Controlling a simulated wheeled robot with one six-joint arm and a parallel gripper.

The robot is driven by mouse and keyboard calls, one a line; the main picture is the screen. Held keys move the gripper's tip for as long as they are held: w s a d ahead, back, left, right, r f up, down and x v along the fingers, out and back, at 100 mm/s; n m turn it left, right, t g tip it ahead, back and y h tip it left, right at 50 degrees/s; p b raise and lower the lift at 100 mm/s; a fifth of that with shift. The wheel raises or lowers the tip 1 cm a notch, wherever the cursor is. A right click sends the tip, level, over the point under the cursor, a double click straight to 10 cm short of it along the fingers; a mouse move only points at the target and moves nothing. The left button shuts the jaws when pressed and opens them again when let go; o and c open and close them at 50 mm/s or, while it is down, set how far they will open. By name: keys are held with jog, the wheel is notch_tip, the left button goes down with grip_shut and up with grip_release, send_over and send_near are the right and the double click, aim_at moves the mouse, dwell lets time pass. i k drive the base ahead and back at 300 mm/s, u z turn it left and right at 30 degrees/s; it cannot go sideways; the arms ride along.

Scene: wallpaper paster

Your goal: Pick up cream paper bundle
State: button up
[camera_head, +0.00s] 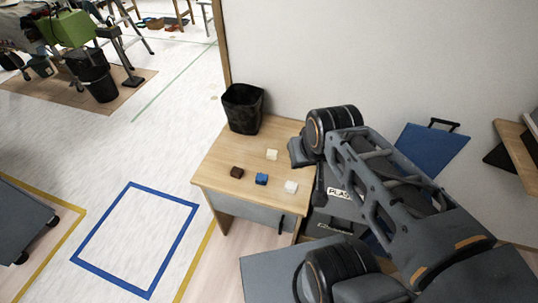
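A small cream bundle (272,154) lies on the wooden desk top, towards the back, left of my arm. A paler, whitish bundle (291,187) lies nearer the front edge; both are light, and the pale one could also pass for cream. A blue bundle (262,179) and a dark brown bundle (237,173) lie to its left. My arm is folded over the desk's right side. The end of my arm, with my gripper (300,152), seems to be at the desk's right side, apart from the bundles. Its fingers cannot be made out.
A black bin (243,108) stands on the desk's back left corner. The wooden desk (215,165) stands against a pale wall (370,60). Dark cases lie right of the desk, partly behind my arm. The floor inside the blue taped square (135,240) is clear.

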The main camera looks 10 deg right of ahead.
aim_at(271, 154)
jog(key=k, duration=1.25)
jog(key=u, duration=0.75)
jog(key=i, duration=0.7)
jog(key=u, duration=0.75)
jog(key=i, duration=0.8)
jog(key=z, duration=0.75)
jog(key=i, duration=0.9)
jog(key=z, duration=0.8)
